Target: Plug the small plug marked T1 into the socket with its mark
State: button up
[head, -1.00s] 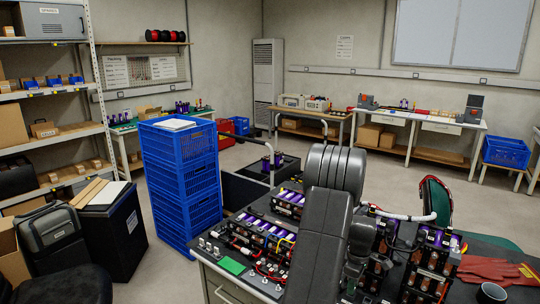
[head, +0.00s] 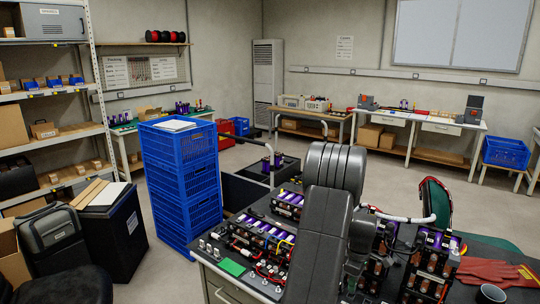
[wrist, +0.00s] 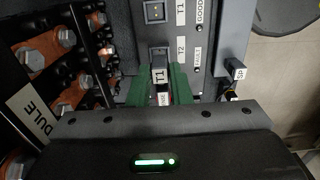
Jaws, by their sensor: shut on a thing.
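In the wrist view my gripper (wrist: 161,82) is shut on a small dark plug (wrist: 160,64) with a white T1 label. The green fingers stand on both sides of it. The plug is in front of the dark panel (wrist: 200,75), just below the upper socket. The socket marked T1 (wrist: 154,12) is at the top edge, its T1 label to its right. A T2 label (wrist: 180,46) is lower, beside the plug's far end. The plug hides what is behind it, and I cannot tell whether it touches the panel. In the head view my arm hides the gripper.
Copper busbars with bolts (wrist: 42,48) lie close on the left in the wrist view. In the head view, battery modules (head: 262,240) crowd the bench, with red gloves (head: 490,270) at the right.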

jog(key=shift+r, duration=0.75)
jog(key=shift+r, duration=0.2)
jog(key=shift+r+p, duration=1.05)
jog(key=shift+r, duration=0.3)
jog(key=shift+f, duration=0.1)
